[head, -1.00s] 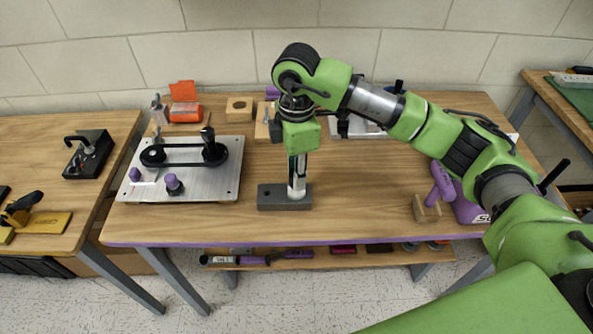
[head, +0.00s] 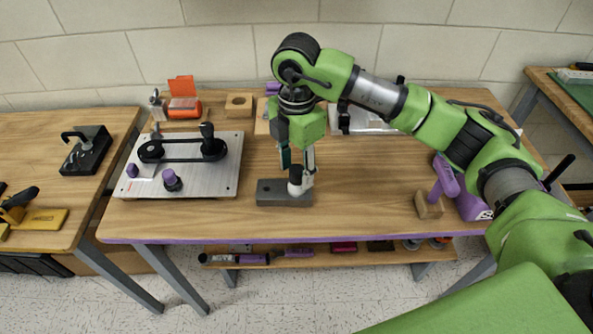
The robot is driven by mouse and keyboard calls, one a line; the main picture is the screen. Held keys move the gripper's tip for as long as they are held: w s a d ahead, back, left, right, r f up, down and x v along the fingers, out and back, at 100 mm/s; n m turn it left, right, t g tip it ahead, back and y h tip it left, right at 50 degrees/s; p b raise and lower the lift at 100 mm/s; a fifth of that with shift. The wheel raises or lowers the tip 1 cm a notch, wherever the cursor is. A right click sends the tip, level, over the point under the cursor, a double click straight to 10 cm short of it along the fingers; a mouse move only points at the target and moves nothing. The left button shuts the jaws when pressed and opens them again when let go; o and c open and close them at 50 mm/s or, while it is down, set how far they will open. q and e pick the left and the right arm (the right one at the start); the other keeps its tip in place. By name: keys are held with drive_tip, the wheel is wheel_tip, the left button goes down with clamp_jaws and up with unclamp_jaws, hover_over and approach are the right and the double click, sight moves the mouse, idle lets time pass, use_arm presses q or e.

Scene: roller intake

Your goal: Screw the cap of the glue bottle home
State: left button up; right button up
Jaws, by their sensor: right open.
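The glue bottle (head: 295,189) is white with a black cap (head: 295,174). It stands upright in a grey block (head: 270,194) near the front middle of the table. My right gripper (head: 297,171) points down from above, open, with its fingers apart on either side of the cap. I cannot tell whether a finger touches the cap or bottle. How far the cap is screwed on is too small to tell. My left gripper is not in view.
A metal plate with a black belt fixture (head: 225,180) lies left of the block. Wooden blocks (head: 239,105) and an orange-lidded item (head: 184,108) stand behind. A purple tool (head: 444,178) and wooden block (head: 429,206) are at right. Tabletop between is clear.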

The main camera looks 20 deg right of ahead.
drive_tip(key=shift+n, duration=1)
drive_tip(key=shift+d+f+n+b, duration=0.1)
drive_tip(key=shift+f+n+b, duration=0.05)
drive_tip(key=shift+n+b, duration=0.8)
drive_tip(key=n, duration=0.3)
drive_tip(key=shift+b, duration=0.35)
drive_tip(key=shift+n, duration=0.95)
drive_tip(key=shift+n+b, duration=0.75)
drive_tip(key=shift+n, duration=0.35)
drive_tip(key=n+b, duration=0.1)
drive_tip(key=n, duration=0.1)
drive_tip(key=shift+n, duration=1.3)
drive_tip(key=n+b, duration=0.1)
drive_tip(key=n, duration=0.2)
use_arm(q)
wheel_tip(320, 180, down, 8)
drive_tip(key=b, duration=0.1)
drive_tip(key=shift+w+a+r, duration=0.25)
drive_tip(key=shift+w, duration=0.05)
use_arm(e)
drive_tip(key=n, duration=0.3)
drive_tip(key=shift+s+n, duration=0.1)
drive_tip(key=shift+n, duration=0.3)
